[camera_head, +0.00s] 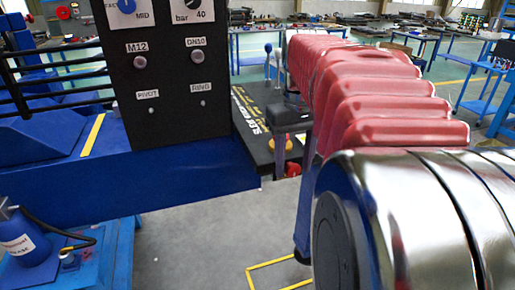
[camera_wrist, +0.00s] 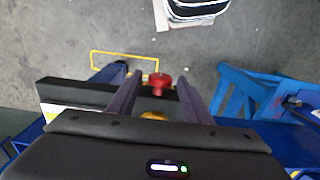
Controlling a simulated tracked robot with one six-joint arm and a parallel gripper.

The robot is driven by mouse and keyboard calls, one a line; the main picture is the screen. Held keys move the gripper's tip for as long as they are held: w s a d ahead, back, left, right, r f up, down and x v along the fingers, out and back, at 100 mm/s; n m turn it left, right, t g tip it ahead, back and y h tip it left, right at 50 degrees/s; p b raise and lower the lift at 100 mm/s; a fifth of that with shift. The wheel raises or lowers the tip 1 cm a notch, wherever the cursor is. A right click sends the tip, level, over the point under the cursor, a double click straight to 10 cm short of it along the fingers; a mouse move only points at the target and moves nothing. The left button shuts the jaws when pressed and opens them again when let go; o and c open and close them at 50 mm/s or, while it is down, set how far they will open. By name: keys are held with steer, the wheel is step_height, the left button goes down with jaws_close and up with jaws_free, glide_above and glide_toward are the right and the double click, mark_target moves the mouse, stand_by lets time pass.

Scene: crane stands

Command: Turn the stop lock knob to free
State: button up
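My gripper (camera_head: 291,160) hangs over the end of a black box (camera_head: 250,125) with yellow lettering, only partly readable. In the wrist view my gripper (camera_wrist: 160,78) is open, with a finger on each side of a red knob (camera_wrist: 160,83). Gaps show between the knob and both fingers. A yellow part (camera_wrist: 153,116) shows below the knob, partly hidden by my gripper body. In the head view the red knob (camera_head: 293,169) is small and partly hidden by the fingers. No stop lock label is readable, and I cannot tell the knob's setting.
A black panel (camera_head: 170,100) with dials and buttons labelled M12, DN10 and PIVOT stands at left on a blue beam (camera_head: 190,180). A blue stand (camera_wrist: 245,95) is right in the wrist view. Grey floor with a yellow outline (camera_wrist: 125,53) is open beyond. Workbenches stand far behind.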

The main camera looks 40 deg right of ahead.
steer(key=c, duration=0.9)
steer(key=shift+d, duration=0.15)
steer(key=shift+a+h, duration=0.25)
steer(key=shift+h, duration=0.15)
steer(key=shift+w+a+h, duration=0.1)
steer(key=shift+h, duration=0.4)
steer(key=g+h, duration=0.1)
steer(key=h, duration=0.1)
steer(key=a+h, duration=0.1)
steer(key=h, duration=0.1)
steer(key=shift+w+f+g+h, duration=0.15)
steer(key=shift+f+g+h, duration=0.05)
steer(key=shift+g+h, duration=0.2)
steer(key=g+h, duration=0.1)
steer(key=h, duration=0.2)
steer(key=f+g+h, duration=0.1)
steer(key=h, duration=0.3)
steer(key=a+f+g+h, duration=0.1)
steer(key=h, duration=0.2)
steer(key=shift+w+f+h, duration=0.1)
steer(key=shift+h, duration=0.3)
